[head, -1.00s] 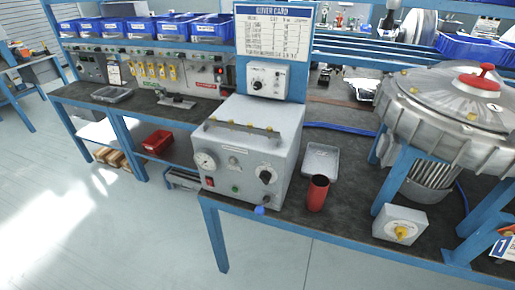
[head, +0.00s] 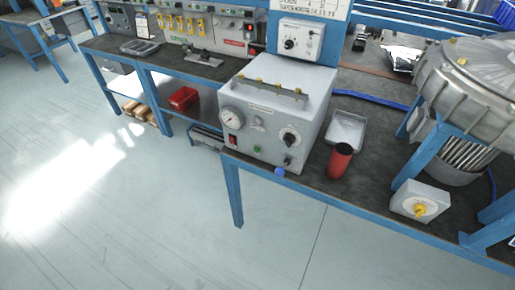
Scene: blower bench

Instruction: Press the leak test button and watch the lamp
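A grey test box (head: 318,88) stands at the near left corner of the dark bench. Its front panel carries a round gauge (head: 232,117), a red rocker switch (head: 233,140), a small green button or lamp (head: 257,149) and a black knob (head: 289,137). A blue fitting (head: 280,171) sits at the panel's lower edge. I cannot tell which part is the leak test button, nor whether any lamp is lit; labels are too small to read. Neither of my grippers is in view.
A red cup (head: 340,161) and a grey tray (head: 347,128) stand right of the box. A white box with a yellow knob (head: 419,202) sits near the bench's front edge, below the large metal blower (head: 472,75). The floor in front is clear.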

